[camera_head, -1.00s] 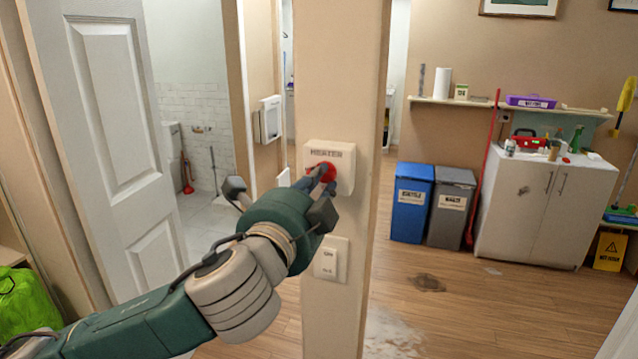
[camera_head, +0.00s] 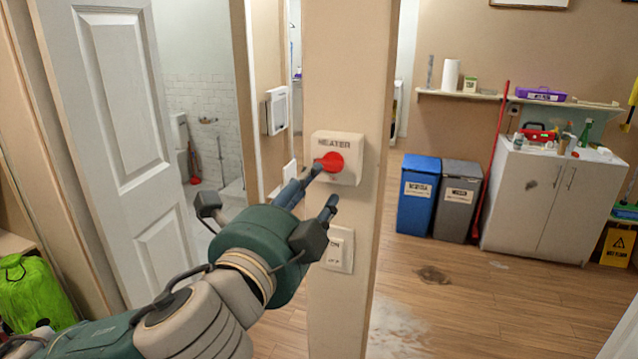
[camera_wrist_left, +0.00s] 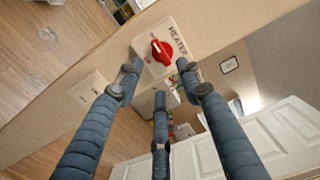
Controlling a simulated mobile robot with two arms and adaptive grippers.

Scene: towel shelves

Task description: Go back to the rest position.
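My left gripper (camera_head: 318,190) is in front of the wall post, just below and left of the heater panel in the head view. Its fingers are spread, with nothing between them. The white panel (camera_head: 348,144) is labelled HEATER and carries a round red knob (camera_head: 331,162). One fingertip appears close to the knob's left side; I cannot tell from the head view if it touches. In the left wrist view, the knob (camera_wrist_left: 160,52) shows beyond the spread fingers (camera_wrist_left: 160,78). My right gripper is not in view.
A switch plate (camera_head: 338,249) is on the post (camera_head: 345,310) beneath the panel, near the gripper. An open white door (camera_head: 125,200) stands at left, by a green bag (camera_head: 30,290). Blue (camera_head: 417,197) and grey (camera_head: 457,203) bins and a white cabinet (camera_head: 545,205) stand further back.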

